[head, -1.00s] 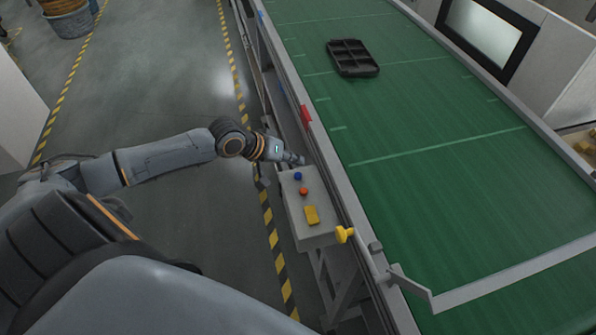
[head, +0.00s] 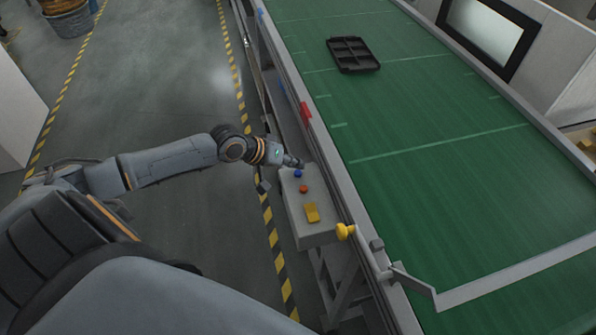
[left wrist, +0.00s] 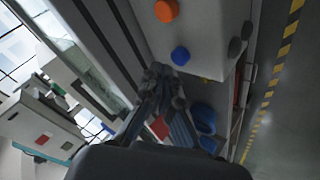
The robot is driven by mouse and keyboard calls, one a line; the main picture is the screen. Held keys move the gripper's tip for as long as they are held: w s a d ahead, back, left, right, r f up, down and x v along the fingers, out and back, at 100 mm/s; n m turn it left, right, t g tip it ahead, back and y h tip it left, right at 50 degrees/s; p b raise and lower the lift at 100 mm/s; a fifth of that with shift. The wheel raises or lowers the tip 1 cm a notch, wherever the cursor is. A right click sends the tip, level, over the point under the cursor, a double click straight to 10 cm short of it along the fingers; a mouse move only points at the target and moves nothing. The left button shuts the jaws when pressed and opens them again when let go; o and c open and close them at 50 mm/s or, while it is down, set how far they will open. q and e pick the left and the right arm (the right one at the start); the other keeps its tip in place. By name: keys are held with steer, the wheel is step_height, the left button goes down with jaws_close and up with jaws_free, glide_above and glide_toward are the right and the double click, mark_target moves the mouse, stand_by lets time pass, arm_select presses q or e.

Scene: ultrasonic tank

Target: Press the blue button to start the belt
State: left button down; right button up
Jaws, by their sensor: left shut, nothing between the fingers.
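The blue button (head: 298,173) sits at the far end of a grey control box (head: 306,236) beside the belt. A red-orange button (head: 303,188) and a yellow block (head: 312,212) are nearer on the same box. My left gripper (head: 299,163) is shut and empty, with its tips just beyond the blue button in the head view. In the left wrist view, the blue button (left wrist: 180,56) lies just ahead of the shut fingertips (left wrist: 163,72), and the orange button (left wrist: 166,10) is farther off. I cannot tell whether the fingers touch the box. My right gripper is not in view.
The green belt (head: 430,200) runs along the right, with a black divided tray (head: 353,55) on it. A yellow knob (head: 345,232) sticks out by the belt's metal rail. Open grey floor with yellow-black stripes (head: 267,215) lies to the left.

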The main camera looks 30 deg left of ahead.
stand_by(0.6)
arm_select(q)
steer(key=shift+f, duration=0.15)
steer(key=shift+f, duration=0.25)
